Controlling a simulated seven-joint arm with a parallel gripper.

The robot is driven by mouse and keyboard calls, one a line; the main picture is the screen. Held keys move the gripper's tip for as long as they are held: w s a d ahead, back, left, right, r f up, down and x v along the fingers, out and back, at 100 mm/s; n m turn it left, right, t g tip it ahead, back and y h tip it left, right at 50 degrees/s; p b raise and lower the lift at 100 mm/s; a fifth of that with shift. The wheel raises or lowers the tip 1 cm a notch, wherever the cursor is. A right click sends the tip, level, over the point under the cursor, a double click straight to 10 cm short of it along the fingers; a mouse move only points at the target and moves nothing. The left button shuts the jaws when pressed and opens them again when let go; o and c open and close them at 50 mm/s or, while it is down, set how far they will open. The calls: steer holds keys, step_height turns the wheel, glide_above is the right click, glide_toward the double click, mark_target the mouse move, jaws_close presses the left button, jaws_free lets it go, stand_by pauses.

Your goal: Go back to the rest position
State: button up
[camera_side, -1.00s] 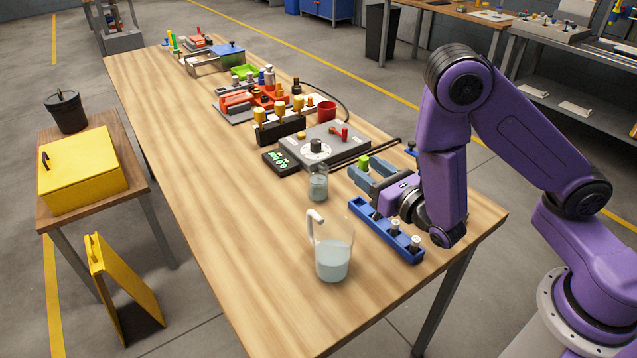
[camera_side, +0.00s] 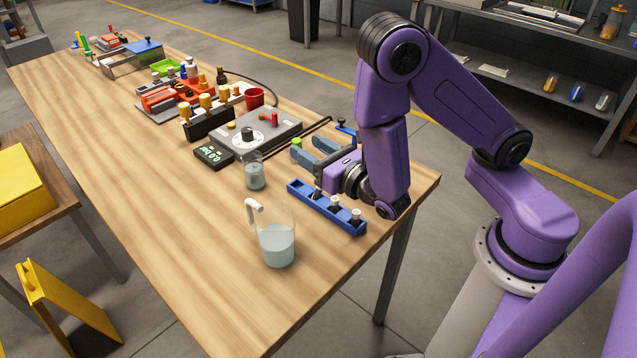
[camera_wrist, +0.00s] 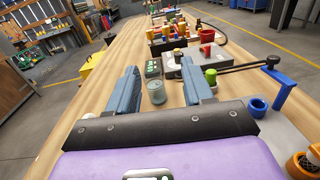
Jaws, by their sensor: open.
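My gripper (camera_side: 310,150) is open and empty above the right part of the wooden table (camera_side: 190,260). Its two blue-grey fingers point left in the side view, and behind them is my purple arm. In the wrist view my gripper (camera_wrist: 159,68) shows both fingers wide apart with nothing clasped. A small glass beaker (camera_wrist: 156,92) shows in the gap between them there. In the side view this beaker (camera_side: 255,175) stands on the table, clear of the fingertips.
A blue rack (camera_side: 327,207) with white-capped vials lies just in front of my gripper. A glass jug (camera_side: 277,245) with liquid stands nearer the camera. A grey stirrer plate (camera_side: 255,132) and a small display (camera_side: 213,155) lie beyond. The table's left front is clear.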

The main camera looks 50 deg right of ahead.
steer(key=s+d+r+m+g+h, duration=0.4)
steer(key=s+d+m+g+h, duration=0.6)
steer(key=d+m, duration=0.4)
steer(key=s+a+m+g+y, duration=0.8)
steer(key=s+a+y, duration=0.2)
steer(key=s, duration=0.4)
steer(key=shift+s+a+y, duration=0.4)
steer(key=shift+y, duration=0.4)
steer(key=shift+r, duration=0.1)
